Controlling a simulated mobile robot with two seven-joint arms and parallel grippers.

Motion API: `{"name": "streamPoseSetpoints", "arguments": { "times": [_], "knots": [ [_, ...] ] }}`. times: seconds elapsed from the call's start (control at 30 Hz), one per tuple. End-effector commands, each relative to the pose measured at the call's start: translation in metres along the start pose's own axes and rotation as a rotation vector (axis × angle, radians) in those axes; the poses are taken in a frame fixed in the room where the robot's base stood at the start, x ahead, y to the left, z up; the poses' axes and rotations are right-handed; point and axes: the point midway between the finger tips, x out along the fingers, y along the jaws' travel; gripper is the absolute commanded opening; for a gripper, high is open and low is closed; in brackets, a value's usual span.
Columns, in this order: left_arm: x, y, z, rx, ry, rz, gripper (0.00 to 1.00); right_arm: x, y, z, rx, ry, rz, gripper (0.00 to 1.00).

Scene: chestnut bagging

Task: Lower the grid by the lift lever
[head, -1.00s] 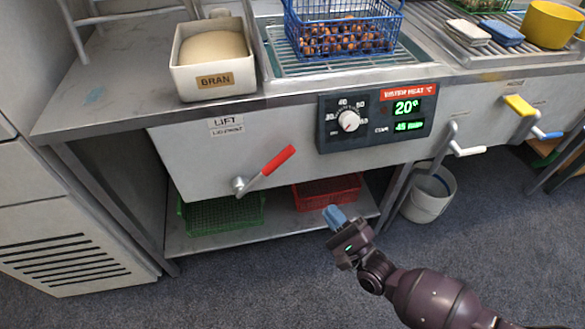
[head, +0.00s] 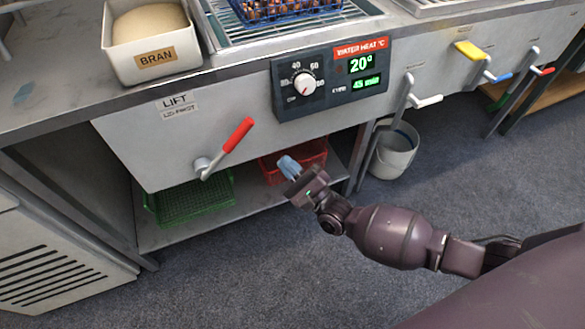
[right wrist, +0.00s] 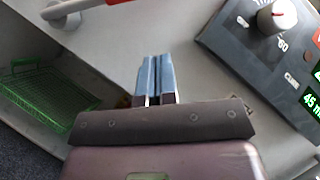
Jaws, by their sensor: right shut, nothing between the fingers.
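The lift lever (head: 226,148) has a red grip and a grey pivot on the bath's front panel, below the LIFT label (head: 178,103). Its grip points up and to the right. In the right wrist view part of the lever (right wrist: 84,8) shows at the top left. The grid (head: 226,35) lies in the bath, under a blue basket of chestnuts (head: 280,8) cut by the top edge. My right gripper (head: 288,166) is shut and empty, below and right of the lever and apart from it; its blue fingers (right wrist: 155,78) are together. My left gripper is not in view.
A control box (head: 330,78) with a dial and green displays sits right of the lever. A bran bin (head: 152,62) stands on the counter. Green (head: 190,200) and red (head: 310,152) crates lie on the shelf below. A white bucket (head: 393,155) stands on the floor.

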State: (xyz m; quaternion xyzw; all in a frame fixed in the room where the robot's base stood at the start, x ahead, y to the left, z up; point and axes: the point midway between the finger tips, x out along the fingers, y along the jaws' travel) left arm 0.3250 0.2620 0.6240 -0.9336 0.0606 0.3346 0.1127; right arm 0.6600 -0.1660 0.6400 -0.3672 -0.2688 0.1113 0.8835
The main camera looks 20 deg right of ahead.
Motion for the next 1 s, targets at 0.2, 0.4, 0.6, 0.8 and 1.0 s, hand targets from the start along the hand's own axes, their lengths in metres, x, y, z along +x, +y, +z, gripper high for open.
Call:
{"name": "streamPoseSetpoints", "arguments": {
  "times": [0.2,0.4,0.6,0.8,1.0],
  "knots": [
    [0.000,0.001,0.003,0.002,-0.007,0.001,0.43,0.040,0.000,0.000,0.000,0.000,-0.001,0.00],
    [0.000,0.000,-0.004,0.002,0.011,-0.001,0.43,0.069,-0.001,0.011,0.003,-0.001,-0.002,0.00],
    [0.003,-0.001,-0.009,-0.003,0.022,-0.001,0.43,0.083,-0.001,0.024,0.001,0.000,-0.002,0.00],
    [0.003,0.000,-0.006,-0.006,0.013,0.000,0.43,0.086,0.000,0.028,0.000,0.002,0.000,0.00],
    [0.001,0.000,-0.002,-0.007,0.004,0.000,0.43,0.086,0.000,0.028,0.000,0.002,0.001,0.00]
  ]
}}
